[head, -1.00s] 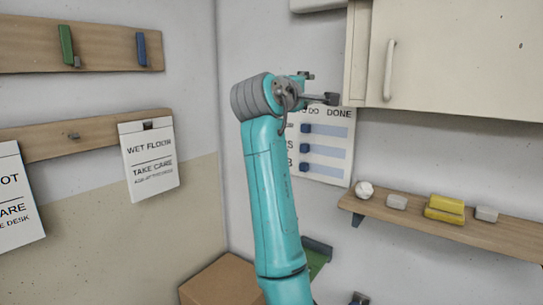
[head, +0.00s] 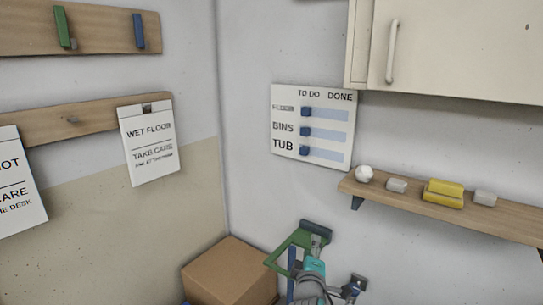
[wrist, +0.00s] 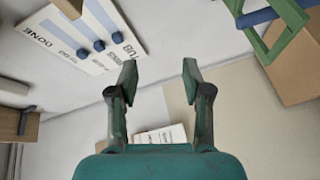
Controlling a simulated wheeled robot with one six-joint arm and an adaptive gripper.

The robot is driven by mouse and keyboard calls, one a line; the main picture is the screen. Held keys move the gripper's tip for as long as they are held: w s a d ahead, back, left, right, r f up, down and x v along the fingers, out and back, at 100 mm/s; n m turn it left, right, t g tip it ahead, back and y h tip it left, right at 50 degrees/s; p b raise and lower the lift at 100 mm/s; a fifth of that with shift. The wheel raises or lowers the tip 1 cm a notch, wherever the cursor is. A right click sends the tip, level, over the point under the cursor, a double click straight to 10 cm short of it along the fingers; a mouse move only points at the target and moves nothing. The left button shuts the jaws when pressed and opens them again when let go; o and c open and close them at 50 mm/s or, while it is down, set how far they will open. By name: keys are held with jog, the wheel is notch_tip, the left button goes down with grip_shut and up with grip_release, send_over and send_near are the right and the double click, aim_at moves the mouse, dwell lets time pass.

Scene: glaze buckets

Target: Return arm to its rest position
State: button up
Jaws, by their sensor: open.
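My gripper (wrist: 159,72) is open in the wrist view, its two dark fingers apart with nothing between them. In the head view, my arm is folded low at the bottom edge, with part of the teal and grey wrist showing. The rest of the arm is out of that view. The wrist view looks past the fingers at the pale wall, with the task board (wrist: 85,35) upside down at upper left.
A cardboard box (head: 232,272) stands in the corner, beside a green frame (head: 285,247) close to my wrist. A wooden shelf (head: 410,203) with small items and a cabinet (head: 455,45) are at right. The board (head: 313,125) hangs clear, all three blue markers under TO DO.

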jog(key=s+d+f+m+y, duration=0.1)
jog(key=s+d+f, duration=0.1)
jog(key=s+f, duration=0.65)
jog(key=s+d+f+m+g+y, duration=0.15)
jog(key=s+f, duration=0.45)
jog(key=s, duration=0.6)
jog(key=s+d+f+m+y, duration=0.1)
jog(key=s+f+m, duration=0.1)
jog(key=s+f, duration=0.65)
jog(key=s+d+r+m, duration=0.1)
jog(key=s+r+m, duration=0.1)
jog(key=s, duration=0.8)
jog(key=s+d+r+m, duration=0.1)
jog(key=s+r+m, duration=0.2)
jog(key=s, duration=0.7)
jog(key=s+d+r+m, duration=0.1)
jog(key=s+r+m, duration=0.2)
jog(key=s, duration=0.7)
jog(key=shift+s+r+g, duration=0.35)
jog(key=shift+s+r, duration=0.05)
jog(key=shift+r, duration=0.3)
jog(key=shift+h, duration=0.25)
